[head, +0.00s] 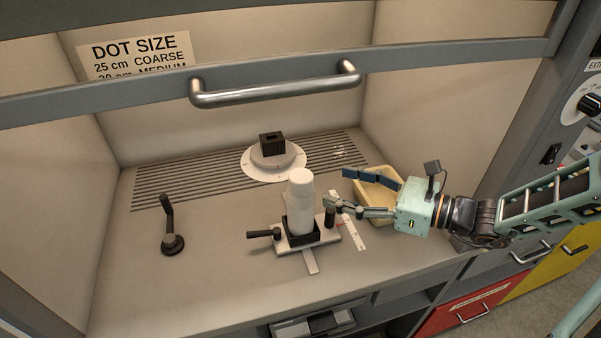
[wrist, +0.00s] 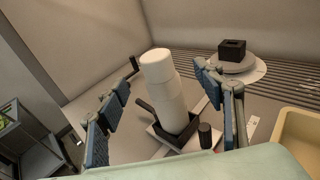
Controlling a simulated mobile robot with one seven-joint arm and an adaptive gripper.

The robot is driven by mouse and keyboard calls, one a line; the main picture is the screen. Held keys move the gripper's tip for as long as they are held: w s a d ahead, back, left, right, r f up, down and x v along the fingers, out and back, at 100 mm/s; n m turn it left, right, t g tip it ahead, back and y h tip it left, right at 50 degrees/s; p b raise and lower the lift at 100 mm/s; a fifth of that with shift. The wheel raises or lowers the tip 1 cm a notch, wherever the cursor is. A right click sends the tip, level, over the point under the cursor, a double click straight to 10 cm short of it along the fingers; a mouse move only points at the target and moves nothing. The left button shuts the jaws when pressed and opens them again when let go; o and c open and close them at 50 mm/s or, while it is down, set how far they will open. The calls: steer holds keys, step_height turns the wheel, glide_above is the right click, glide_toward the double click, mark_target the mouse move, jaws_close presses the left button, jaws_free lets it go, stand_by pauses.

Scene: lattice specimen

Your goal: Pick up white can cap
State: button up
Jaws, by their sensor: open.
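A white can (head: 301,217) stands upright in a black holder (head: 301,232) on a light base plate with handles, in the middle of the bench. The white cap (head: 300,180) sits on top of the can; in the wrist view the cap (wrist: 157,62) shows as a slightly distinct upper section. My gripper (head: 338,188) comes in from the right in the head view and is open. In the wrist view its two fingers (wrist: 165,88) stand apart, with the can and cap showing between and beyond them. The fingers touch neither as far as I can see.
A cream tray (head: 361,196) lies under and behind my gripper. A round white plate (head: 250,168) with a black block (head: 272,142) is at the back. A black lever (head: 171,242) stands at left. A metal handle bar (head: 275,92) crosses above the opening.

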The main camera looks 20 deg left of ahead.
mark_target(313, 182)
steer(key=x, duration=1)
steer(key=shift+s+p, duration=0.35)
steer(key=shift+p, duration=0.05)
steer(key=c, duration=0.9)
